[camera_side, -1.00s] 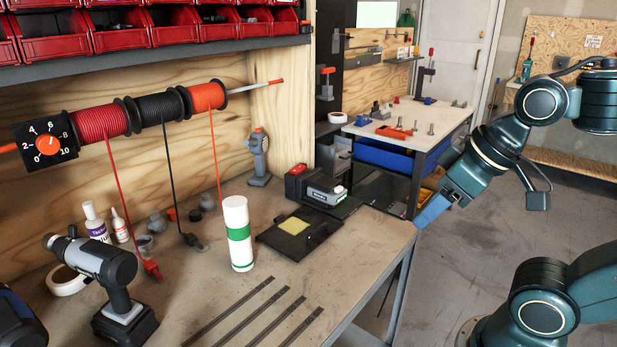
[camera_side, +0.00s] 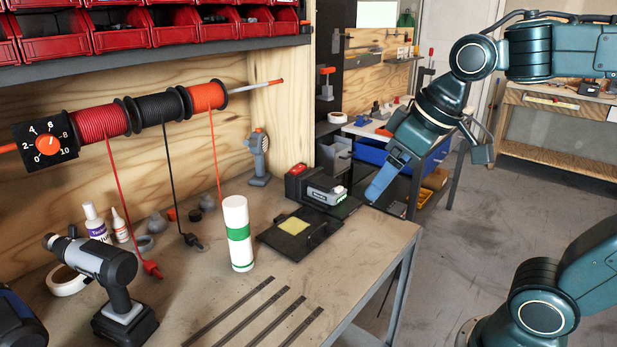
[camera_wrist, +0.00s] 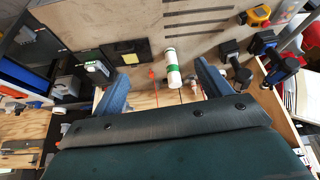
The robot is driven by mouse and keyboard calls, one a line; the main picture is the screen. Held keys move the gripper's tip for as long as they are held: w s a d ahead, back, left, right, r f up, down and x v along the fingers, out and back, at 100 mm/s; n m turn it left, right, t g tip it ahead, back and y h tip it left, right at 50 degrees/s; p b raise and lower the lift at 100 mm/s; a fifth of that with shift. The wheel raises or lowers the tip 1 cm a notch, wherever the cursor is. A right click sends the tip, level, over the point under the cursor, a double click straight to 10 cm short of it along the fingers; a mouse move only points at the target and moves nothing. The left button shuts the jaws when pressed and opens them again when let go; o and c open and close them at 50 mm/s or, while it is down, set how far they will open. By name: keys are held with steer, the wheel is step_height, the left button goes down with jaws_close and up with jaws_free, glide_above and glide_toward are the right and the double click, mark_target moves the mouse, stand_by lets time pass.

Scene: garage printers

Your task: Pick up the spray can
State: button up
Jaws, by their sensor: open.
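The spray can (camera_side: 238,252) is a white cylinder with a green band. It stands upright on the wooden workbench (camera_side: 345,262), left of centre in the side view. In the wrist view the spray can (camera_wrist: 174,75) appears between my gripper's two blue fingers, some distance beyond them. My gripper (camera_side: 374,195) is above the bench's right edge in the side view, well to the right of the can and apart from it. In the wrist view my gripper (camera_wrist: 160,80) has its fingers wide apart with nothing between them.
A black plate with a yellow pad (camera_side: 292,226) and a battery charger (camera_side: 318,187) lie right of the can. A drill (camera_side: 108,280) stands left. Flat dark strips (camera_side: 255,310) lie in front. Wires hang from spools (camera_side: 160,118) behind. Red bins (camera_side: 120,38) line a shelf above.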

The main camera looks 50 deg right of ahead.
steer(key=w+a+n, duration=0.2)
steer(key=w, duration=1.3)
steer(key=n+g+y, duration=0.1)
steer(key=n+y, duration=0.1)
glide_toward(236, 201)
steer(key=shift+w+a+f+n, duration=0.15)
steer(key=shift+w+n, duration=0.15)
steer(key=shift+g, duration=0.3)
steer(key=shift+x, duration=4.3)
steer(key=shift+s+x, duration=0.2)
steer(key=shift+x, duration=2.4)
steer(key=shift+f, duration=0.1)
steer(key=shift+c, duration=0.3)
steer(key=c, duration=1.5)
